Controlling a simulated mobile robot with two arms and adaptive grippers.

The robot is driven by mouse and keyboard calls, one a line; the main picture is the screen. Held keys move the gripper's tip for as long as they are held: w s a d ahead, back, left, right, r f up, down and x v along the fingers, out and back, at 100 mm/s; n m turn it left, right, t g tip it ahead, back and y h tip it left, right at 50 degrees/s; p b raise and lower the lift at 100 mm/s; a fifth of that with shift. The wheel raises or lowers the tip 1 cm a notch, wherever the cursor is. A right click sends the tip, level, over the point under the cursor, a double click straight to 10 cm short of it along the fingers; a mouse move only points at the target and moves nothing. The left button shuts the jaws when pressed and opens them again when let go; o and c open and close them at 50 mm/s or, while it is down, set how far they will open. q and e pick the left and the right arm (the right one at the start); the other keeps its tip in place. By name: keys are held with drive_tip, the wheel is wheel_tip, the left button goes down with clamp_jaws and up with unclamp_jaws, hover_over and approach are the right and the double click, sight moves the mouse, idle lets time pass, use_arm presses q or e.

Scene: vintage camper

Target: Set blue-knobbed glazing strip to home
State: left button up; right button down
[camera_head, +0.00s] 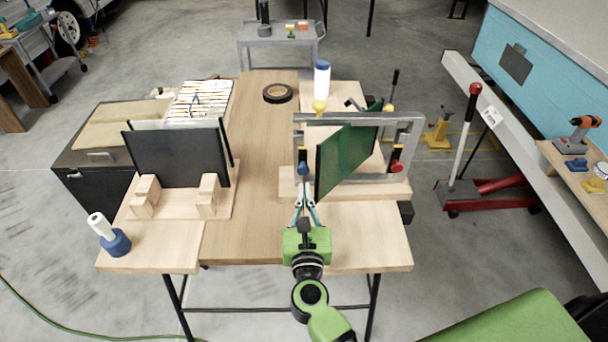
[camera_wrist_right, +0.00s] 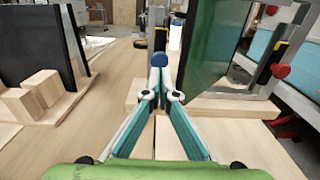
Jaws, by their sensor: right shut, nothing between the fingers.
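The grey metal frame (camera_head: 345,118) stands on a wooden base at the right of the bench. A dark green pane (camera_head: 345,158) stands at an angle to it. The blue knob (camera_head: 304,168) is at the frame's left side, on the glazing strip (camera_head: 298,143); it also shows in the right wrist view (camera_wrist_right: 159,59). My right gripper (camera_head: 305,186) is shut and empty, its fingertips pointing at the blue knob and very near it. I cannot tell whether they touch. A red knob (camera_head: 396,166) is on the frame's right side. My left gripper is out of view.
A dark panel (camera_head: 178,155) stands in wooden blocks at left. A blue-and-white bottle (camera_head: 108,235) is at the front left corner. Another bottle (camera_head: 321,80) stands behind the frame. Black tape (camera_head: 277,93) lies at the back. The bench middle (camera_head: 250,190) is clear.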

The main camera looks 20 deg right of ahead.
drive_tip(key=shift+p+x, duration=0.5)
drive_tip(key=shift+x, duration=1.75)
drive_tip(key=shift+b+x, duration=0.35)
drive_tip(key=shift+x, duration=0.55)
drive_tip(key=shift+s+d+r, duration=0.1)
drive_tip(key=shift+r, duration=0.25)
drive_tip(key=shift+s, duration=0.1)
drive_tip(key=shift+s+f, duration=0.1)
drive_tip(key=shift+s, duration=0.05)
approach(304, 170)
drive_tip(key=v, duration=0.3)
drive_tip(key=shift+s+f, duration=0.25)
drive_tip(key=shift+s, duration=0.1)
